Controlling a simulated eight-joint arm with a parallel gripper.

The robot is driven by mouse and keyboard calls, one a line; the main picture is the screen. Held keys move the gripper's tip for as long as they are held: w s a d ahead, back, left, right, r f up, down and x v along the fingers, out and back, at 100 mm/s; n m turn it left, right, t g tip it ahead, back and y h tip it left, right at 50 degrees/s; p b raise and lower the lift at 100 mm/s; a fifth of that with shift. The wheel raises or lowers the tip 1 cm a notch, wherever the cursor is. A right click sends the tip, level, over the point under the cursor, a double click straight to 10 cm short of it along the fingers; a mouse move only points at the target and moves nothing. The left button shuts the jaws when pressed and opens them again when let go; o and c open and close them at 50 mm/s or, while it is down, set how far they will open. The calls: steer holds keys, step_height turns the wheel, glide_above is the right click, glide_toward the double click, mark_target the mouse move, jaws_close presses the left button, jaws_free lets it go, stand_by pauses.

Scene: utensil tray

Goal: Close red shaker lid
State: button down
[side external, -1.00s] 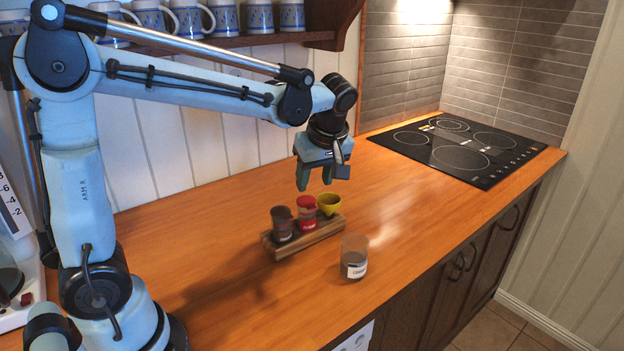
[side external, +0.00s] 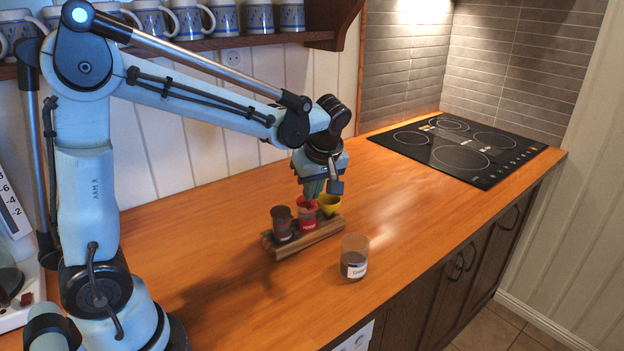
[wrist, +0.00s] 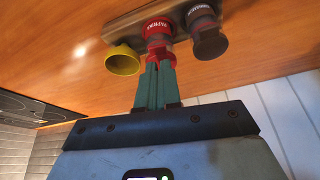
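The red shaker (side external: 307,220) stands in the middle of a wooden rack between a dark brown shaker (side external: 283,228) and a yellow piece (side external: 329,205). In the wrist view the red shaker (wrist: 158,28) shows its label. Its red lid (wrist: 160,57) sticks out on the side toward my gripper and looks tilted up; its exact angle is hard to tell. My gripper (wrist: 157,66) has its green fingers together, with their tips at the lid, touching or very close. From the side, my gripper (side external: 314,196) is just above and behind the red shaker, partly covering the lid.
The wooden rack (side external: 325,232) stands on the orange wooden counter. A clear, brownish labelled jar (side external: 354,257) stands in front of it. A black cooktop (side external: 460,150) is at the back right. Mugs line a wall shelf (side external: 240,40) above.

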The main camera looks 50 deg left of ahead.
steer(key=c, duration=1.8)
jaws_free()
steer(key=shift+c, duration=0.2)
steer(key=o, duration=0.9)
steer(key=v, duration=1.2)
steer(key=s+d+f+m+t+h, duration=0.1)
steer(key=s+f+m+t, duration=0.1)
steer(key=m, duration=0.3)
steer(key=s+d+f+m+t+h, duration=0.1)
steer(key=s+f+m+t+h, duration=0.1)
steer(key=s+f+m, duration=0.2)
steer(key=s+d+f+m+t+h, duration=0.1)
steer(key=s+f+m+t, duration=0.1)
steer(key=m, duration=0.4)
steer(key=shift+s+d+f+m, duration=0.2)
steer(key=shift+s+f+m, duration=0.1)
steer(key=shift+s+f, duration=0.5)
